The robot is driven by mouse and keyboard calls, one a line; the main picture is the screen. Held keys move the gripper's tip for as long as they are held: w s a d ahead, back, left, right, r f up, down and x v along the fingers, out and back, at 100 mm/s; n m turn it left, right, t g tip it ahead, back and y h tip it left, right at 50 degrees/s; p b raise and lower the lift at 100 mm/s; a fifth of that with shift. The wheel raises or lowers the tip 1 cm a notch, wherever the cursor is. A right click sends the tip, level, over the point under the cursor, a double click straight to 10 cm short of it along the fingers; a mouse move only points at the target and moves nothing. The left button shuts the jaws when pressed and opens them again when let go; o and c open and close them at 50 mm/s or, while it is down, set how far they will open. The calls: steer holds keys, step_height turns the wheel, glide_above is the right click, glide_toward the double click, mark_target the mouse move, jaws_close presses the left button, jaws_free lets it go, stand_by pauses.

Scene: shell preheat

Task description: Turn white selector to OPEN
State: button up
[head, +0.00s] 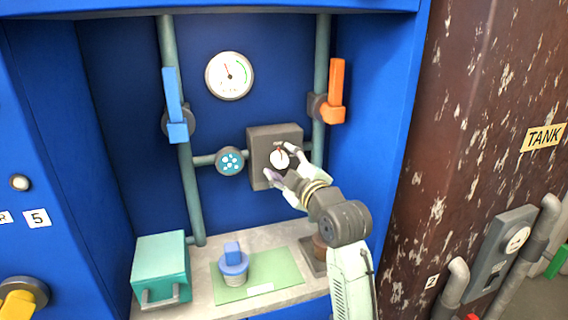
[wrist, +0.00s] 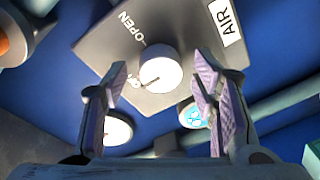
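The white selector (wrist: 160,70) is a round white knob on a dark grey plate (wrist: 192,22). The plate carries the words OPEN and AIR, and a partly hidden mark near the left finger. The knob's dark pointer line aims toward that partly hidden mark, not at OPEN. In the head view the selector (head: 279,158) sits on the grey box (head: 262,138) on the blue back wall. My gripper (head: 284,164) is right in front of it. In the wrist view my gripper (wrist: 160,84) is open, its purple-padded fingers on either side of the knob with gaps visible.
A blue lever (head: 174,100) and an orange lever (head: 336,90) sit on the vertical pipes. A gauge (head: 229,76) is above. A teal box (head: 161,268) and a blue-knobbed piece on a green mat (head: 275,272) occupy the shelf below.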

steer(key=c, duration=1.1)
steer(key=shift+m, duration=0.4)
steer(key=m, duration=0.4)
steer(key=shift+t, duration=0.3)
steer(key=m, duration=0.4)
steer(key=shift+m+p, duration=0.3)
steer(key=shift+p, duration=0.1)
steer(key=m+t+p, duration=0.1)
steer(key=m+p, duration=0.1)
steer(key=m, duration=0.3)
steer(key=shift+h, duration=0.4)
steer(key=m+p, duration=0.2)
steer(key=m, duration=0.2)
steer(key=shift+f+m+h+p, duration=0.15)
steer(key=shift+m+h+p, duration=0.15)
steer(key=shift+h+p, duration=0.1)
steer(key=shift+m, duration=0.3)
steer(key=o, duration=1.1)
